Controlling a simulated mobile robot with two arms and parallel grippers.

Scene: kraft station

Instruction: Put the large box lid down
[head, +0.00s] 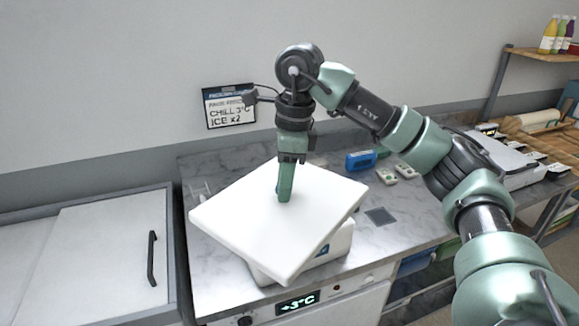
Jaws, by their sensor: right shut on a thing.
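The large box lid (255,225) is a thick white slab, tilted and turned at an angle. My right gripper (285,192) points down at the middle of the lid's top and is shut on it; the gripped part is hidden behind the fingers. Beneath the lid, a white box (338,246) with a small blue mark shows on the marble-look counter (408,222). The lid covers most of the box, and I cannot tell whether they touch. My left gripper is not in view.
A blue device (361,161) and small white-and-green items (393,174) lie on the counter behind. A dark square pad (380,216) lies right of the lid. A chest with a black handle (152,258) stands left. A sign (230,106) hangs on the wall.

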